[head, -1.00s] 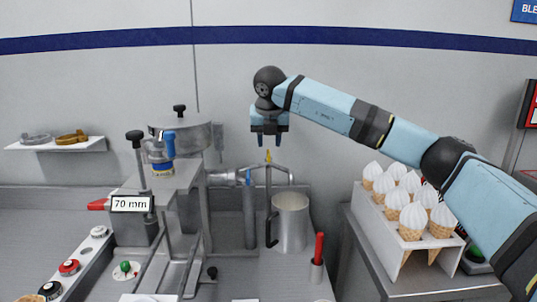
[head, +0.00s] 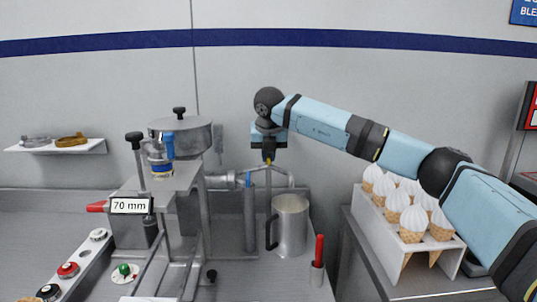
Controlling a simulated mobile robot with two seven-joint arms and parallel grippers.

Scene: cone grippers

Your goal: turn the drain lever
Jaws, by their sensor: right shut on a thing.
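The drain lever (head: 269,161) has a yellow tip and stands above the grey pipe with the blue ring, in the middle of the head view. My right gripper (head: 269,154) reaches down from above and is shut on the lever's yellow tip, hiding most of it. A metal pitcher (head: 291,226) with a dark handle stands just below and right of the pipe. My left gripper is not in view.
A machine with a round metal hopper (head: 181,138) and a "70 mm" label (head: 131,205) stands to the left. A rack of ice-cream cones (head: 385,240) stands at right.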

